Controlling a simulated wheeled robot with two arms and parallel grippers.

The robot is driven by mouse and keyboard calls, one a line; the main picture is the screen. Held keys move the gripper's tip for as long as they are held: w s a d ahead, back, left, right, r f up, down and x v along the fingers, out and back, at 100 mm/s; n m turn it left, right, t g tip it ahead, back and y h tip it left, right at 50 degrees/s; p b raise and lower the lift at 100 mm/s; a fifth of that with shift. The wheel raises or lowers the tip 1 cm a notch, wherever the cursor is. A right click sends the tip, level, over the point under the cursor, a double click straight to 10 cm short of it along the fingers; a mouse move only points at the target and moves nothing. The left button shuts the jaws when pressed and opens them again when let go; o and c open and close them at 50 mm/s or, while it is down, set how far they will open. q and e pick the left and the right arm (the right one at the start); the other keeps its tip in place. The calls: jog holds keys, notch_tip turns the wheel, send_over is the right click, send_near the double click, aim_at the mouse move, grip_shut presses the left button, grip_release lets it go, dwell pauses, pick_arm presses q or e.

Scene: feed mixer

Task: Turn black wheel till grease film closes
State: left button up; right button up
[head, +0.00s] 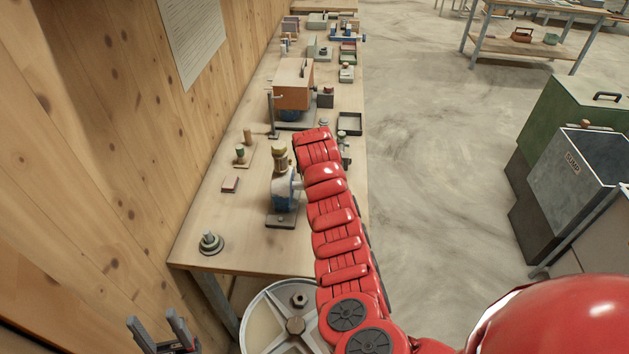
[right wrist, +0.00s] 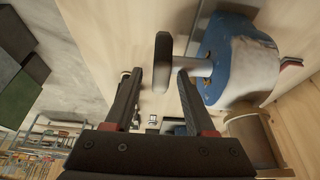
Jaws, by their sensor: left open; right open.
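The greaser has a blue-and-grey body with a brass cup (head: 280,160) on top and stands on the bench. In the right wrist view its body (right wrist: 238,60) is at upper right, with the brass cup (right wrist: 252,138) below. The dark wheel (right wrist: 163,62) shows edge-on, on a short shaft from the body. My right gripper (right wrist: 160,75) is open; the wheel's near part lies between its fingertips, with gaps visible on both sides. My red right arm hides wheel and gripper in the head view. My left gripper (head: 158,325) is open and empty at lower left. I cannot make out a grease film.
The wooden bench (head: 225,205) runs along the plank wall. A round stepped metal part (head: 210,242), a small pink block (head: 230,184) and an orange-brown box (head: 293,84) stand on it. Grey and green bins (head: 570,165) stand at right. The floor between is clear.

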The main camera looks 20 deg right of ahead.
jog(key=shift+p+x, duration=0.4)
jog(key=shift+x, duration=1.85)
jog(key=shift+a, duration=0.1)
grip_shut()
